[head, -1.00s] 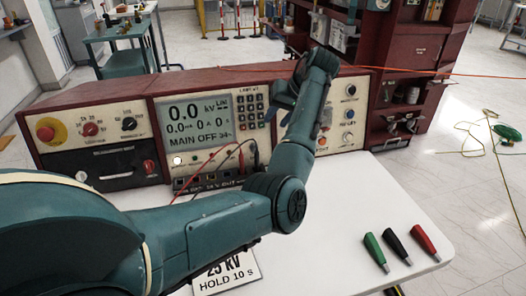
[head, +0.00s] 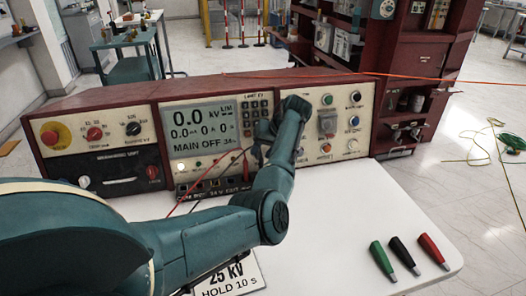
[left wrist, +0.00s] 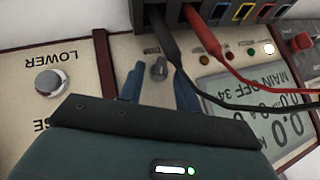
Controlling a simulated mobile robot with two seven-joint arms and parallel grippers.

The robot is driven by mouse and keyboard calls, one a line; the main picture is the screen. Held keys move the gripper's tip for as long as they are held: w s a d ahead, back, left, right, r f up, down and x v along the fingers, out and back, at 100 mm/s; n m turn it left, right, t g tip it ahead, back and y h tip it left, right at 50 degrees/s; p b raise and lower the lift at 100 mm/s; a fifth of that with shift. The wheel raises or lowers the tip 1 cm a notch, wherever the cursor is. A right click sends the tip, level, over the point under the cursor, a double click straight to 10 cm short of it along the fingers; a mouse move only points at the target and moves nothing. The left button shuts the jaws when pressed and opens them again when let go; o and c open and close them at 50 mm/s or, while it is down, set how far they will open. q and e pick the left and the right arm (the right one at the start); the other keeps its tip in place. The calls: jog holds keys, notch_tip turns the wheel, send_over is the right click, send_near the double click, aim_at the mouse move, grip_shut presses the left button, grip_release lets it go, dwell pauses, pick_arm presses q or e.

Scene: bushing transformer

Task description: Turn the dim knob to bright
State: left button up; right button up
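A small grey knob (left wrist: 158,68) on the cream panel shows in the left wrist view, between the two blue fingers of my left gripper (left wrist: 160,88). No label for it is legible, so I cannot confirm that it is the dim knob. The fingers are apart, one on each side of the knob in the picture. I cannot tell whether they touch it. In the head view my left gripper (head: 262,142) is at the console front, just right of the display (head: 203,128), and the arm hides the panel behind it. My right gripper is in neither view.
Red and black leads (left wrist: 225,75) plug into a dark socket strip beside the knob. A silver button marked LOWER (left wrist: 47,82) lies on the neighbouring panel. Green, black and red handles (head: 405,254) and a 25 kV sign (head: 232,278) lie on the white table (head: 330,220).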

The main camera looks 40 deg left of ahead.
pick_arm(q)
jog(key=shift+f, duration=0.1)
jog(key=shift+c, duration=0.3)
jog(key=c, duration=0.4)
grip_shut()
